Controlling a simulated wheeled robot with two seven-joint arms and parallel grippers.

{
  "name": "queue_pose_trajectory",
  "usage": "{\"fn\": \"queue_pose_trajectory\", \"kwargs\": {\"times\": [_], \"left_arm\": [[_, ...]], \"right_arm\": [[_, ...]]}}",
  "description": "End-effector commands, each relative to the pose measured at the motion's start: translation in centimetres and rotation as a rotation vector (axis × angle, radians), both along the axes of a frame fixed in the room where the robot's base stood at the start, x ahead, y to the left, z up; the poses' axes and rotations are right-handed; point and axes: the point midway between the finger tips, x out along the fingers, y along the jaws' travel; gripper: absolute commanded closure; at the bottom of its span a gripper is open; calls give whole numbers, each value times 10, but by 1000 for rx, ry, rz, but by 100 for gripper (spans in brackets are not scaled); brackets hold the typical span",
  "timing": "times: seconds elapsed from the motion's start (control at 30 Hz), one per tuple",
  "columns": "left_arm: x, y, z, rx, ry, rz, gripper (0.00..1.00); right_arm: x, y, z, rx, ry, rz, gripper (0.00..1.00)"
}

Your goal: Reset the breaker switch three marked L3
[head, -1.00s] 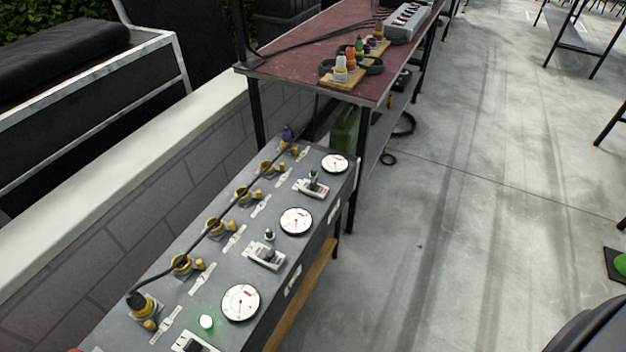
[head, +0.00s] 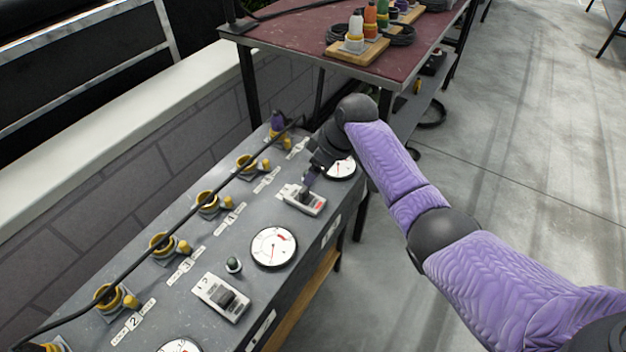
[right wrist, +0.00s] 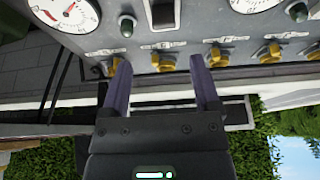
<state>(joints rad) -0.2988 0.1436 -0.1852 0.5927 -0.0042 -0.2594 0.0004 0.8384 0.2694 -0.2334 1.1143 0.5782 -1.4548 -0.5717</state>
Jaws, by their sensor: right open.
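The far breaker switch (head: 307,203), in a white plate, sits at the far end of the grey panel (head: 185,320). Its marking is too small to read. A nearer switch (head: 221,297) sits lower on the panel. My left gripper is not in view.
A round gauge (head: 272,247) lies between the switches; another (head: 343,168) is partly behind my gripper. Yellow connectors (head: 207,204) and a black cable run along the panel's left side. A red-topped table (head: 300,40) stands beyond. The floor on the right is clear.

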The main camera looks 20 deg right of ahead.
Motion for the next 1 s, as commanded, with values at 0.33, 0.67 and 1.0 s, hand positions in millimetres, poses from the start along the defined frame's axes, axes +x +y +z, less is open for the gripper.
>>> {"fn": "queue_pose_trajectory", "kwargs": {"times": [0.33,0.67,1.0], "left_arm": [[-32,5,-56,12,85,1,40],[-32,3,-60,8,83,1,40],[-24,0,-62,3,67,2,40]], "right_arm": [[22,18,-81,-1,9,-4,21],[27,21,-85,-2,2,-5,21],[26,21,-85,-2,3,-6,80]]}}
